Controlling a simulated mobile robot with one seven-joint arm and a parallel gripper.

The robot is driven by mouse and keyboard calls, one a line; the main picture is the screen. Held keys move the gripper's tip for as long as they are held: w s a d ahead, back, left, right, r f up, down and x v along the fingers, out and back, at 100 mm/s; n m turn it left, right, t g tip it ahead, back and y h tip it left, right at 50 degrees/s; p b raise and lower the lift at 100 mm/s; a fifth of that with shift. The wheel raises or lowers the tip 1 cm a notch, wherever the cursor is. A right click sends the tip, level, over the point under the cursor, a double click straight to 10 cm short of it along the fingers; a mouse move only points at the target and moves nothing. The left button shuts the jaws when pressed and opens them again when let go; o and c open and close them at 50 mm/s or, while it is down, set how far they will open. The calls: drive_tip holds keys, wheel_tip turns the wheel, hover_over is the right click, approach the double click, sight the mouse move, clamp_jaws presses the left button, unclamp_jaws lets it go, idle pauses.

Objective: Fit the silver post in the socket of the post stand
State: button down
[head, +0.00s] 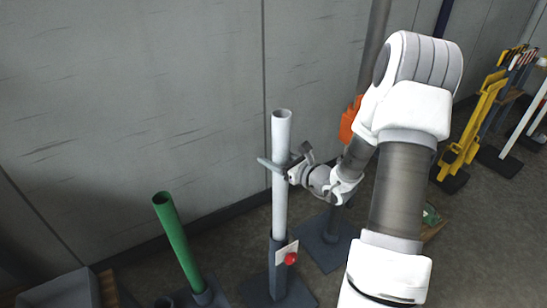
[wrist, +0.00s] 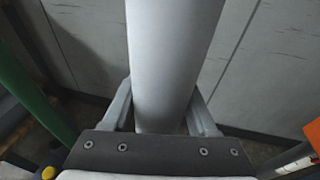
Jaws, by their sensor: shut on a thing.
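The silver post (head: 281,205) is a pale upright tube in the middle of the head view. It also fills the middle of the wrist view (wrist: 172,60). My gripper (head: 279,168) is shut on it above mid-height, with one finger on each side in the wrist view. The post stand (head: 277,288) has a dark square base and an upright collar, with a white plate and red knob (head: 291,258). The post's lower end meets the collar's top and looks in line with it. The socket's inside is hidden, so I cannot tell how deep the post sits.
A green post (head: 178,240) leans in a dark holder at left. A grey pole with an orange part (head: 350,118) stands behind my arm on another dark base (head: 328,250). A grey box (head: 60,292) is at lower left, yellow barriers (head: 480,118) at right. A wall is close behind.

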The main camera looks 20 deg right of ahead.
drive_tip(key=shift+f, duration=0.15)
drive_tip(key=shift+c, duration=2)
unclamp_jaws()
drive_tip(key=o, duration=0.3)
drive_tip(key=shift+f, duration=0.1)
drive_tip(key=v, duration=1.7)
drive_tip(key=shift+s+p, duration=0.2)
drive_tip(key=shift+p, duration=0.25)
drive_tip(key=shift+r, duration=0.2)
